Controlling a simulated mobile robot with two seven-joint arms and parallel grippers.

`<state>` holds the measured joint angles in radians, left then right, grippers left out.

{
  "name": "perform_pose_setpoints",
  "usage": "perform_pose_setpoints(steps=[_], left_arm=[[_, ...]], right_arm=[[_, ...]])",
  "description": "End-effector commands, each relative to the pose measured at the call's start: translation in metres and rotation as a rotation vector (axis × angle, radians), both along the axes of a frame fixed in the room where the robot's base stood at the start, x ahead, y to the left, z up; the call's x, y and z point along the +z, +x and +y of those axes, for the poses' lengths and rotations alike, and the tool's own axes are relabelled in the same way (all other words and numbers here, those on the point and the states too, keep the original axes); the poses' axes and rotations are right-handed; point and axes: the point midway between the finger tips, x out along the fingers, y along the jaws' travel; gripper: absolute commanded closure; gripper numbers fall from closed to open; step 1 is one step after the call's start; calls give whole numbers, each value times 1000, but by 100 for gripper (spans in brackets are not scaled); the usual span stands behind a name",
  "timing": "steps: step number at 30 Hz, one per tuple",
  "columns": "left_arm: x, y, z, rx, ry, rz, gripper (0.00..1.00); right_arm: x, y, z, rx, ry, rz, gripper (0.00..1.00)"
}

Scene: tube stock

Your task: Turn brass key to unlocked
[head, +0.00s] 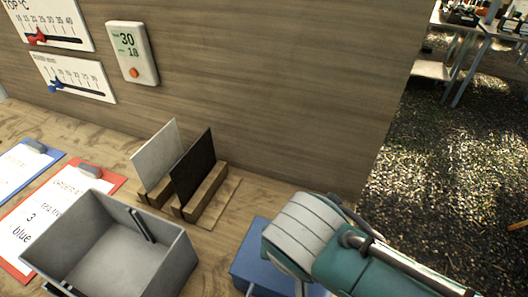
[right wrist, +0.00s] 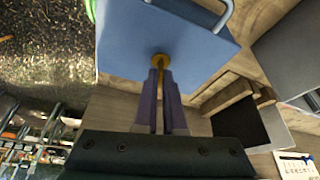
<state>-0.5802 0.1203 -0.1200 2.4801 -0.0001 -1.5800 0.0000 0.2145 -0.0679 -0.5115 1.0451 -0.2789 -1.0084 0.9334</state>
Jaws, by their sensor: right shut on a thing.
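A blue box (head: 246,268) stands on the bench under my right arm in the head view, mostly covered by it. The right wrist view shows the flat face of the blue box (right wrist: 120,45) with a pale handle (right wrist: 226,14) at its edge. The brass key (right wrist: 159,59) sits at that face, between the tips of my right gripper (right wrist: 161,72). The gripper is shut on the key; the fingers hide most of it, so its turn angle is unclear. My right gripper's fingertips are hidden in the head view. My left gripper is not in view.
A grey open bin (head: 180,262) stands left of the blue box. Behind it, a white panel (head: 155,155) and a black panel (head: 193,165) stand in wooden holders. Red (head: 112,181) and blue (head: 55,157) clipboards lie at the left. A wooden wall rises behind the bench.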

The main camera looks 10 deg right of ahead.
Motion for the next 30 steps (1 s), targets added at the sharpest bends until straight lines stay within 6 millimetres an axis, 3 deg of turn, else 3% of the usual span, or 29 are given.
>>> perform_pose_setpoints(steps=[12,30], left_arm=[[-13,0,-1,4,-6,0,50],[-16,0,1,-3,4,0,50]], right_arm=[[-1,1,2,-253,1,0,100],[1,2,1,-317,-1,-3,100]])
